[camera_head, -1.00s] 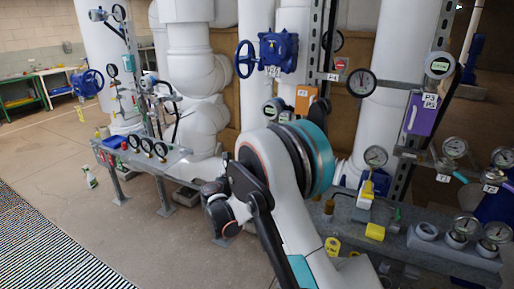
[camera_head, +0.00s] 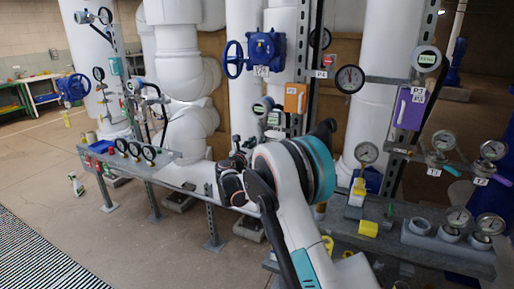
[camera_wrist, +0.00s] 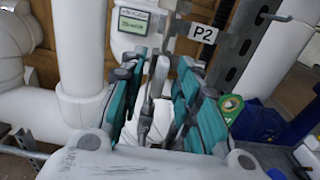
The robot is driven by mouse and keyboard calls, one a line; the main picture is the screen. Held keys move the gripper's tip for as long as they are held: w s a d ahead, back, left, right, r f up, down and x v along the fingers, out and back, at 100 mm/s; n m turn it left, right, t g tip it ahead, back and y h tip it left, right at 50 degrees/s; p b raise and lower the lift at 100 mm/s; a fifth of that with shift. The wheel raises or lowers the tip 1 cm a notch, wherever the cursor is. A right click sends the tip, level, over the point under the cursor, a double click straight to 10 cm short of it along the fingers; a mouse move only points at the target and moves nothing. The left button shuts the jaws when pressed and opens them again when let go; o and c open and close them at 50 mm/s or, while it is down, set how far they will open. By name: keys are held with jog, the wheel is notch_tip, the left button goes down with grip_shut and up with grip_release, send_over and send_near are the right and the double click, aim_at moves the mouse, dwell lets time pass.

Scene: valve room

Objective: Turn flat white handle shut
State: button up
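My gripper (camera_wrist: 160,105) is open in the wrist view, its teal-and-grey fingers pointing up and away from the camera. A narrow pale grey-white upright piece (camera_wrist: 154,88) shows in the gap between the fingers, below the P2 tag (camera_wrist: 203,33). I cannot tell for sure whether it is the flat white handle, or whether the fingers touch it. In the head view my gripper (camera_head: 234,165) is small and dark, partly behind my own arm, in front of the white pipes. No flat white handle can be made out clearly there.
A gauge with a green display (camera_wrist: 132,20) stands just beyond the fingers. A thick white pipe (camera_wrist: 82,55) rises at left, and a blue part (camera_wrist: 257,120) lies at right. In the head view, a gauge bench (camera_head: 138,160) stands left and another (camera_head: 450,250) right. Open floor lies front left.

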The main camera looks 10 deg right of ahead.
jog(key=shift+w, duration=0.1)
grip_shut()
jog(key=shift+m, duration=0.3)
jog(key=m, duration=0.5)
jog(key=m+p, duration=0.1)
jog(key=m, duration=1.1)
jog(key=shift+s+d+f, duration=0.2)
jog(key=shift+d+f, duration=0.05)
jog(key=shift+f, duration=0.05)
jog(key=shift+m, duration=0.3)
dwell(0.3)
